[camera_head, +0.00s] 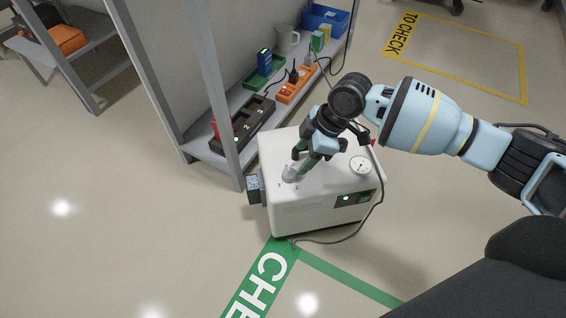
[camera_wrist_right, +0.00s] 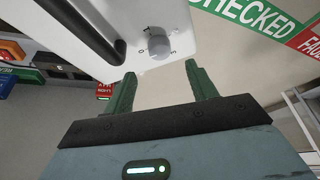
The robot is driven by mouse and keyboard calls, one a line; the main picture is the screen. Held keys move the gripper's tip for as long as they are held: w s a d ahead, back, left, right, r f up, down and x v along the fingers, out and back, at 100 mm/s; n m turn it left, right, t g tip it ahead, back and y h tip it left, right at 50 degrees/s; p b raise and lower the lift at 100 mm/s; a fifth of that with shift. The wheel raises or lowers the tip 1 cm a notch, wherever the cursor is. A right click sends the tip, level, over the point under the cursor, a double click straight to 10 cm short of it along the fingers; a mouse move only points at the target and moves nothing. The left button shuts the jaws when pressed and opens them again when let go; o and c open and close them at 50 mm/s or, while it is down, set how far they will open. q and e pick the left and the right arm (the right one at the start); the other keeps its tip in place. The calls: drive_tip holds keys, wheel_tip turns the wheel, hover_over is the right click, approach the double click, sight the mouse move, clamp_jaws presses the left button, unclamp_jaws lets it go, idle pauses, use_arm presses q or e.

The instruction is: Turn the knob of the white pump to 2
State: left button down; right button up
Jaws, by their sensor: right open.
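The white pump (camera_head: 290,212) stands on the floor beside the shelf, with a round gauge and a small lit panel. Its grey knob (camera_head: 290,174) is at the left of its top. My right gripper (camera_head: 301,162) is over the pump top, close to the knob. In the right wrist view its open fingers (camera_wrist_right: 161,80) are lined up with the knob, apparently short of it, with nothing between them. My left gripper is out of view.
A black handle (camera_wrist_right: 88,28) runs along the pump top beside the knob. A cable (camera_head: 335,239) hangs from the pump to the floor. Green floor tape (camera_head: 345,274) lies in front; the floor at left is clear.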

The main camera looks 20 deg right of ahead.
sight(290, 173)
drive_tip(key=shift+a+f, duration=0.15)
drive_tip(key=shift+f, duration=0.15)
drive_tip(key=b+x, duration=0.3)
drive_tip(key=x, duration=0.3)
drive_tip(key=shift+w+a+f+b, duration=0.15)
drive_tip(key=shift+f+b, duration=0.25)
drive_tip(key=shift+f, duration=0.05)
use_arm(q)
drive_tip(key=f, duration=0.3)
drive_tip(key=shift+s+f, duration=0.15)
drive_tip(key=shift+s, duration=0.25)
